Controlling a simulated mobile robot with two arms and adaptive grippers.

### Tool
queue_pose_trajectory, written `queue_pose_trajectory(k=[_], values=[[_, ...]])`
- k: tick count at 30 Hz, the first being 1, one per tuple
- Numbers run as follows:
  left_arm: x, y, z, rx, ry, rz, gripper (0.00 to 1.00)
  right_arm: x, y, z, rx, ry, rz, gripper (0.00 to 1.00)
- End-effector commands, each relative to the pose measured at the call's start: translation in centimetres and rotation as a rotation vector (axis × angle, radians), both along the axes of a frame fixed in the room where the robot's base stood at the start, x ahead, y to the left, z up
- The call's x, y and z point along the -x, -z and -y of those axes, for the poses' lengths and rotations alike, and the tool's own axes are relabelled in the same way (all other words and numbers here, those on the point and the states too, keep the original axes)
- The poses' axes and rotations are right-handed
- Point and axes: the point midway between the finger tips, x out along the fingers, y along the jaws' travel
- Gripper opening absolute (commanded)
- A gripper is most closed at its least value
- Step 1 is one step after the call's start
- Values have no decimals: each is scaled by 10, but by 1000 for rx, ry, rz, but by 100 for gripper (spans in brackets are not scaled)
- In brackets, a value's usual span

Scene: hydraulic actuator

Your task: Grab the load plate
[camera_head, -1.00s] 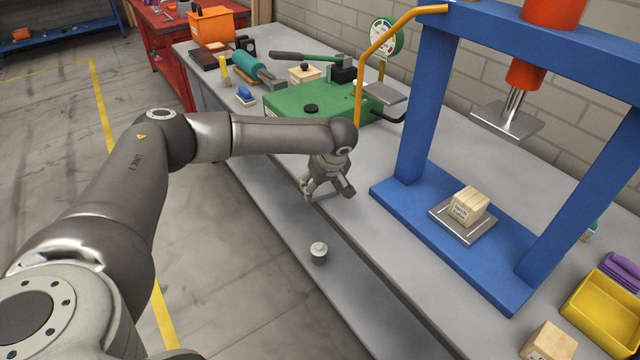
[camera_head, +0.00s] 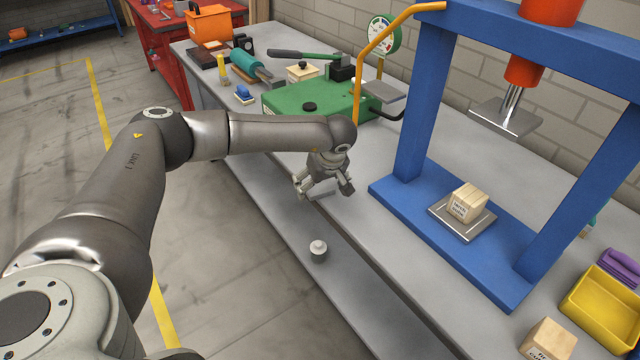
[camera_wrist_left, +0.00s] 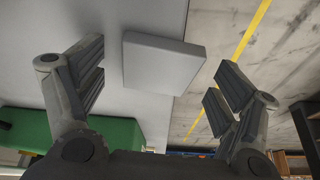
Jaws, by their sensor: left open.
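A flat grey plate, which looks like the load plate (camera_wrist_left: 163,63), lies at the edge of the bench top in the left wrist view, partly past the edge. In the head view it shows only as a small grey patch (camera_head: 322,193) under my left gripper. My left gripper (camera_head: 324,189) is open above the bench's front edge. In the left wrist view its fingers (camera_wrist_left: 160,84) stand either side of the plate, with a gap on both sides and nothing held. My right gripper is not in view.
A blue press frame (camera_head: 408,130) stands right of my gripper, with a wooden block (camera_head: 467,203) on a metal plate (camera_head: 462,225) on its base. A green pump unit (camera_head: 310,105) stands behind. A small grey weight (camera_head: 318,250) sits on the lower shelf (camera_head: 345,295).

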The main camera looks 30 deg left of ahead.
Motion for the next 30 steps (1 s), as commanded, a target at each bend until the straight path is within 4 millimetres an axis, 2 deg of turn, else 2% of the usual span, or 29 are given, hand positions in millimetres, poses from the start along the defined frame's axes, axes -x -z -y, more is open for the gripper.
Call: queue_pose_trajectory(k=[5,12,16,21,30], values=[[4,-27,9,2,5,5,87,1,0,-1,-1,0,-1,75],[16,-74,26,2,3,5,87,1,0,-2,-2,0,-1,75],[20,-93,32,1,2,4,87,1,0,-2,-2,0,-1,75],[24,-106,36,1,1,2,87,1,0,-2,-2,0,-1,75],[25,-108,37,1,1,2,87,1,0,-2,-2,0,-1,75]])
